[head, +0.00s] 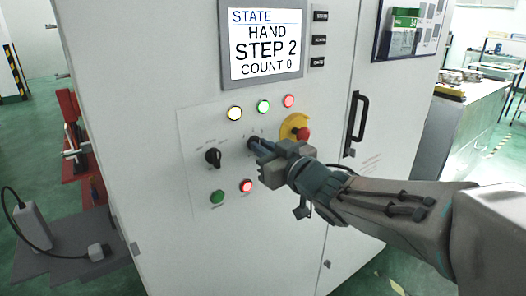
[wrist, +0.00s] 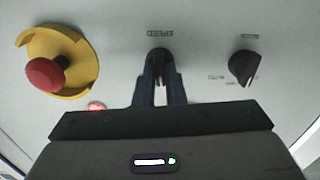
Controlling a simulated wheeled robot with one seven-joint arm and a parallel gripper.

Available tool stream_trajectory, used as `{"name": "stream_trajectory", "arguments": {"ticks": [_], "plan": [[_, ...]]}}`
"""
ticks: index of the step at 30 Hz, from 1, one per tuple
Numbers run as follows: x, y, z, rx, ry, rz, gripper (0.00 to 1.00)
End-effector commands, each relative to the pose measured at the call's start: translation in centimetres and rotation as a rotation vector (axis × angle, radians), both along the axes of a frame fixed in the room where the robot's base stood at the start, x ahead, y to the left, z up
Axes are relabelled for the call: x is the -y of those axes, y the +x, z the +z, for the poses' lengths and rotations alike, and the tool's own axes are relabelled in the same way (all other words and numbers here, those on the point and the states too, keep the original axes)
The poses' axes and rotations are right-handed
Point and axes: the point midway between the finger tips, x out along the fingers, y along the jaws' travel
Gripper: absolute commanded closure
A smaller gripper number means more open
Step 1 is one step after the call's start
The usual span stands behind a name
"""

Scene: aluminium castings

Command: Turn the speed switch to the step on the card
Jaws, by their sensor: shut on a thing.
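The speed switch (wrist: 158,54) is a dark knob on the grey cabinet panel, with a small SPEED label by it in the wrist view. In the head view the switch (head: 252,143) is partly covered by my fingers. My gripper (head: 263,148) is shut on it, with one finger on each side of the knob in the wrist view (wrist: 160,80). The knob's pointer direction is hard to make out. The display (head: 265,45) reads STATE, HAND, STEP 2, COUNT 0. No step card is clearly readable; a dark-framed board (head: 427,32) with small sheets hangs at upper right.
A second black rotary switch (head: 212,157) sits left of the speed switch. The red emergency stop (head: 303,134) on its yellow base is close on the right. Green (head: 217,197) and red (head: 247,185) buttons lie below, three lamps above. A black door handle (head: 357,116) stands out further right.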

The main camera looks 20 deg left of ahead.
Motion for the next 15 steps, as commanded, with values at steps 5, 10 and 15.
{"name": "stream_trajectory", "arguments": {"ticks": [5, 10, 15], "plan": [[0.08, 0.0, -0.44, 0.099, -0.083, -0.003, 1.0], [0.04, -0.04, -0.47, 0.211, -0.178, -0.003, 1.0], [0.01, -0.08, -0.42, 0.319, -0.27, -0.003, 1.0]]}}
